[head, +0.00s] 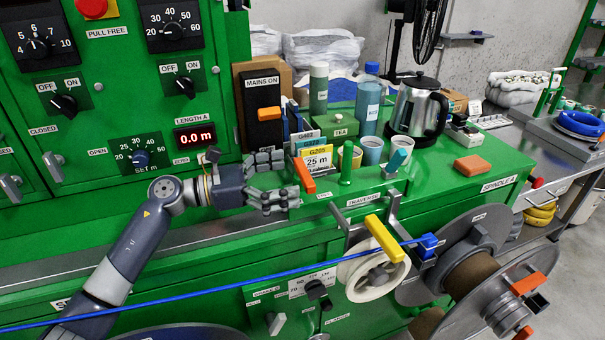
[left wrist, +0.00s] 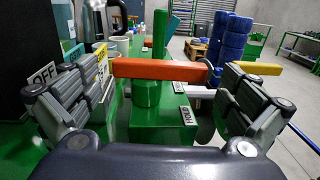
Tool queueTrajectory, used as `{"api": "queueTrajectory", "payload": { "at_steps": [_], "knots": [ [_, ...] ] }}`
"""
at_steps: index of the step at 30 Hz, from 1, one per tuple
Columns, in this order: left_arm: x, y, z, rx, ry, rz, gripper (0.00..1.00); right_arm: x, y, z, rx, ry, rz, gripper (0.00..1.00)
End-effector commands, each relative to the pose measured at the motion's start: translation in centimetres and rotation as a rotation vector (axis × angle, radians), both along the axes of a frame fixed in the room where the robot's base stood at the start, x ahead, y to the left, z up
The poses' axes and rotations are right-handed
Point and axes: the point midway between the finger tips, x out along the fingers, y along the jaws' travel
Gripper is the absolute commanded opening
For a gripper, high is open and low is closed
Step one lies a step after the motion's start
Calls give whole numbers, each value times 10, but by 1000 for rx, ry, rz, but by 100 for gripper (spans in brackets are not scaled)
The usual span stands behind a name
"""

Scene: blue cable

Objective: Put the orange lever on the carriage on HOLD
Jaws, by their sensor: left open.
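The orange lever (head: 304,175) sits on the green carriage (head: 370,183). In the left wrist view the lever (left wrist: 160,69) lies crosswise above a green post, spanning most of the gap between my fingers. A HOLD plate (left wrist: 186,115) is on the carriage to the right, and an OFF plate (left wrist: 44,76) shows at far left, partly behind a finger. My left gripper (head: 284,181) is open and empty, just left of the lever in the head view; its fingers (left wrist: 160,92) stand either side of it. I cannot tell whether they touch it. My right gripper is out of view.
Cards and a tea box (head: 336,125) stand behind the lever, with cups (head: 372,150) and a kettle (head: 418,108) beyond. The blue cable (head: 215,290) crosses in front, below my left arm.

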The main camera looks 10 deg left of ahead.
Motion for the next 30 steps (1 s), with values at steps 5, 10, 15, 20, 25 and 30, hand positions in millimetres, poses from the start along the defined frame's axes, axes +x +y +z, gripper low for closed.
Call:
{"api": "queueTrajectory", "payload": {
  "at_steps": [5,10,15,20,25,30],
  "knots": [
    [-17,37,-1,2,3,3,100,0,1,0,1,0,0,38],
    [-29,61,-1,1,2,2,100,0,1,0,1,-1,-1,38],
    [-35,71,0,0,1,0,100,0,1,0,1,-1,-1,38],
    [-36,73,0,-1,0,-1,100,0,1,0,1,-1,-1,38],
    [-35,73,1,-1,0,0,86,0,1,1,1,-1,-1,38],
    [-33,72,26,-18,0,6,48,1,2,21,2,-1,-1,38]
  ]
}}
